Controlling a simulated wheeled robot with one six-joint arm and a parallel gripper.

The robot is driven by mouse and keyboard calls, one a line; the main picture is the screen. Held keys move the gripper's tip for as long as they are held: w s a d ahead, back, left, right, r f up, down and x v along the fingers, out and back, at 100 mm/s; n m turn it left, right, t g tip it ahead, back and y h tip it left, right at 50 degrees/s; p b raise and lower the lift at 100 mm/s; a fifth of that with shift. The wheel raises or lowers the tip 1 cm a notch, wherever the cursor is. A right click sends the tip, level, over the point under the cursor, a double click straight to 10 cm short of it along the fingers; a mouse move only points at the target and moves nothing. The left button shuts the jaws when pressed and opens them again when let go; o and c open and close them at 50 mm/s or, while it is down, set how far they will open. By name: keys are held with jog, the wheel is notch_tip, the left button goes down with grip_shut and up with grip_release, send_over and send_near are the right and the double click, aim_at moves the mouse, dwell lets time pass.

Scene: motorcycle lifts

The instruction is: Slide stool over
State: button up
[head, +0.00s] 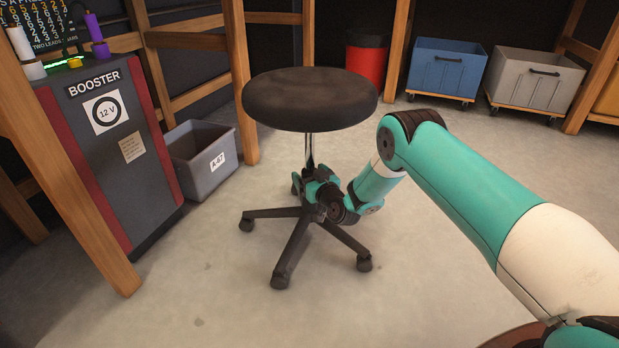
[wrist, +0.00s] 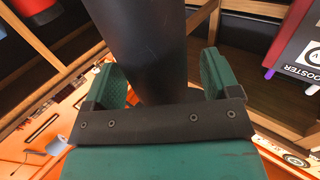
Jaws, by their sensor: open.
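The stool has a round black seat (head: 310,98), a chrome post (head: 309,150) and a dark base with several legs on castors (head: 292,250). It stands upright on the floor. My arm reaches in from the right, and my gripper (head: 318,188) is low at the post, just above the base and under the seat. In the wrist view my gripper (wrist: 163,75) is open, with a green finger on each side of a dark column (wrist: 150,45) that looks like part of the stool. Contact between fingers and column cannot be told; the arm partly hides the base.
A grey booster cabinet (head: 112,150) and a grey bin (head: 200,160) stand to the left beside wooden posts (head: 238,80). A red bin (head: 366,65), a blue cart (head: 447,70) and a grey cart (head: 533,82) line the back. Floor is clear in front and behind right.

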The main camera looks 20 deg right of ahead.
jog(key=shift+w, duration=0.2)
grip_shut()
dwell(0.3)
